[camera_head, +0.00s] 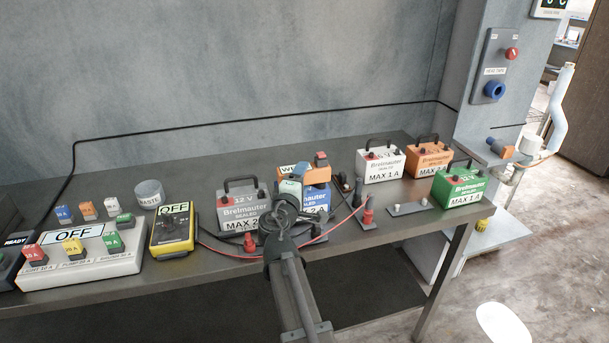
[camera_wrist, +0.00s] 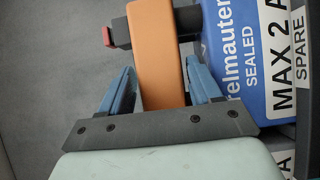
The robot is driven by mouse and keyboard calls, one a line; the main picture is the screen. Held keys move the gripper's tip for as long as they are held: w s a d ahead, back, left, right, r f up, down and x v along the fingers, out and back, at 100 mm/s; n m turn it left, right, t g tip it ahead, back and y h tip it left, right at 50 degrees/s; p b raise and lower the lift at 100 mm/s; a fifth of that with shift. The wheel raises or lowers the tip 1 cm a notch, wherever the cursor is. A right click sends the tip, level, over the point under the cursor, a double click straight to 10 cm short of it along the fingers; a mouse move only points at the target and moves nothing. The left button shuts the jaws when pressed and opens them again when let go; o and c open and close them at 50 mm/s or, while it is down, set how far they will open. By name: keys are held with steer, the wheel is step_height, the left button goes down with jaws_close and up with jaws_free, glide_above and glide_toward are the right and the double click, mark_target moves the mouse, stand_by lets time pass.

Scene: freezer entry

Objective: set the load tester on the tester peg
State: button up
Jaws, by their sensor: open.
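An orange block-shaped device (camera_head: 283,186), which looks like the load tester, is by the blue battery at the table's middle, with a white label and a red-tipped dark part on it. In the wrist view the orange body (camera_wrist: 158,45) stands between the two blue fingers of my gripper (camera_wrist: 160,85). The fingers are open, one on each side. In the head view my gripper (camera_head: 291,186) is over the device and hides part of it. I cannot tell for certain which fitting is the tester peg.
The blue battery (camera_head: 318,198) is close to my gripper, with a grey battery (camera_head: 243,212) to its left. White (camera_head: 381,166), orange (camera_head: 430,158) and green (camera_head: 460,187) batteries stand right. A yellow dial box (camera_head: 173,232) is left. Red cables run to a post (camera_head: 368,210).

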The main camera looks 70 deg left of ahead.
steer(key=x, duration=0.2)
steer(key=shift+w+a, duration=0.2)
steer(key=shift+a, duration=0.15)
jaws_close()
steer(key=shift+r, duration=0.1)
stand_by(0.4)
step_height(320, 180, up, 14)
stand_by(1.6)
steer(key=w+d+f, duration=0.2)
steer(key=w+f, duration=0.3)
steer(key=w, duration=0.5)
steer(key=w+d+f, duration=0.2)
steer(key=w+f, duration=0.3)
steer(key=w, duration=0.6)
steer(key=w+d+f, duration=0.3)
steer(key=w+f, duration=0.3)
steer(key=w, duration=0.5)
steer(key=shift+w, duration=0.25)
